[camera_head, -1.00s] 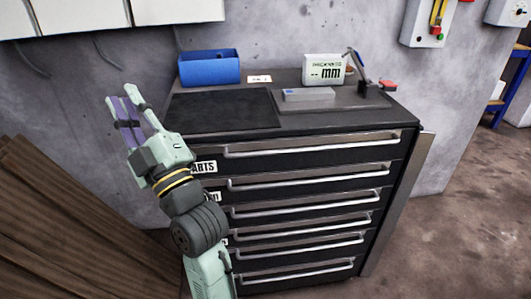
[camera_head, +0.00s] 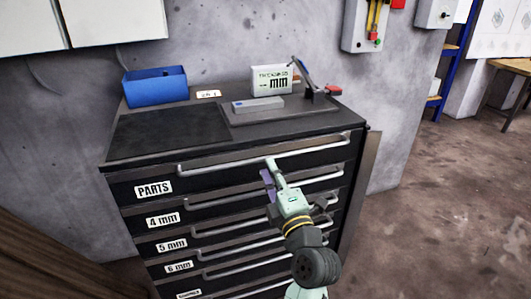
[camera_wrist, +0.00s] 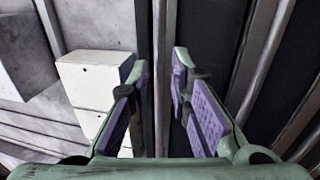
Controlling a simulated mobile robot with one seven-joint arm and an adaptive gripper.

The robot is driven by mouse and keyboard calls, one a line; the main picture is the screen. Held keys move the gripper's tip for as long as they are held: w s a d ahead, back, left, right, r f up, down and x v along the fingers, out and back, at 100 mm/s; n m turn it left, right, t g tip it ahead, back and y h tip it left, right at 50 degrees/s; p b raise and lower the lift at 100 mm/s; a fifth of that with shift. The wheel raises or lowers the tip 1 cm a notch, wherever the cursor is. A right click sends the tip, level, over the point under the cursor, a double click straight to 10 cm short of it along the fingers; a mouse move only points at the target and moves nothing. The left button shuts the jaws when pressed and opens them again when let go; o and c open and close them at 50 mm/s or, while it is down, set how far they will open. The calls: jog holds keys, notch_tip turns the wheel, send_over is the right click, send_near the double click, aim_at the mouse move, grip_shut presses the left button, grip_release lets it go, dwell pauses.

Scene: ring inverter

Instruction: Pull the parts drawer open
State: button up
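The parts drawer (camera_head: 225,180) is the top drawer of a dark cabinet and carries a PARTS label (camera_head: 154,188). Its front looks flush with the drawers below, so it appears closed. A long pale bar handle (camera_head: 222,162) runs across it. My gripper (camera_head: 268,170) is in front of the drawer, with its fingertips close to the handle, right of its middle. In the wrist view my gripper (camera_wrist: 160,75) is open, and a pale bar, apparently the handle (camera_wrist: 160,110), runs between the purple-padded fingers with gaps beside it. Contact cannot be told.
Below are several similar drawers with bar handles, including one labelled 4 mm (camera_head: 165,220). On the cabinet top stand a blue bin (camera_head: 155,88), a thickness display (camera_head: 271,81) and a grey block (camera_head: 258,103). Open floor (camera_head: 430,210) lies to the right.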

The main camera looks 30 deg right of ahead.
aim_at(266, 158)
jog(key=p+x, duration=0.1)
jog(key=x, duration=0.4)
grip_shut()
dwell(0.7)
